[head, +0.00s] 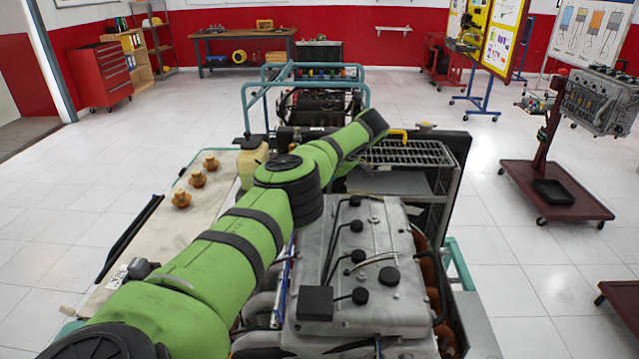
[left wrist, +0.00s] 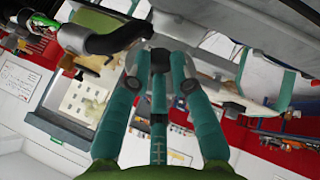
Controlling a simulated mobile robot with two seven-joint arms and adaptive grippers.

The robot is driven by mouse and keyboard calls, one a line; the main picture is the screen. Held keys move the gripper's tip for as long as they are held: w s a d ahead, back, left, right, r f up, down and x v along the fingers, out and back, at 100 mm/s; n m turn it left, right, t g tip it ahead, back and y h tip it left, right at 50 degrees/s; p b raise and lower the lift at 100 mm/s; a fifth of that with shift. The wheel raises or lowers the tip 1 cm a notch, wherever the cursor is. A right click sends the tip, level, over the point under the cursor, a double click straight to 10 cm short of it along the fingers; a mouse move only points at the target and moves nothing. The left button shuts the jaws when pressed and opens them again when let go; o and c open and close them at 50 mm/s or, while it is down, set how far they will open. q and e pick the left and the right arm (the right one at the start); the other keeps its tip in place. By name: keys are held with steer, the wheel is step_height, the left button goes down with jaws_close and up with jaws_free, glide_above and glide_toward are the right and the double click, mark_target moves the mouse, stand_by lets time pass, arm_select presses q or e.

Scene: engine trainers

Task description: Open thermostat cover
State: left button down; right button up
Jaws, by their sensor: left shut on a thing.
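The grey engine (head: 375,295) stands in front of me in the head view, with several black caps and hoses on top. My green left arm reaches over it from the left; its gripper is hidden past the arm's end in the head view. In the left wrist view my left gripper (left wrist: 160,62) has its teal fingers closed together at their tips on a small part, apparently the thermostat cover. The fingers hide most of that part, so I cannot tell whether it is open. My right gripper is not in view.
A black hose (left wrist: 112,38) runs close to the fingers in the left wrist view. In the head view a wire rack (head: 412,152) stands behind the engine. Orange-brown parts (head: 181,199) sit on a pale panel at left.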

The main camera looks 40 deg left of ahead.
arm_select(q)
steer(key=shift+s+a+f+g, duration=0.3)
steer(key=shift+s+a+f, duration=0.15)
steer(key=shift+s, duration=0.15)
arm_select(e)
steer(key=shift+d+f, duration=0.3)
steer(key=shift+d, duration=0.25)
arm_select(q)
steer(key=c, duration=1)
jaws_free()
steer(key=shift+a, duration=0.1)
steer(key=shift+s+a+f, duration=0.15)
steer(key=shift+a, duration=0.15)
steer(key=shift+d, duration=0.15)
steer(key=shift+w+d+r, duration=0.35)
steer(key=shift+w+r, duration=0.1)
steer(key=shift+r, duration=0.05)
steer(key=v, duration=1)
steer(key=shift+s+d+r, duration=0.25)
steer(key=shift+r, duration=0.15)
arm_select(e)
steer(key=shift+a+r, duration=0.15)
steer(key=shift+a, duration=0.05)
arm_select(q)
steer(key=shift+d, duration=0.1)
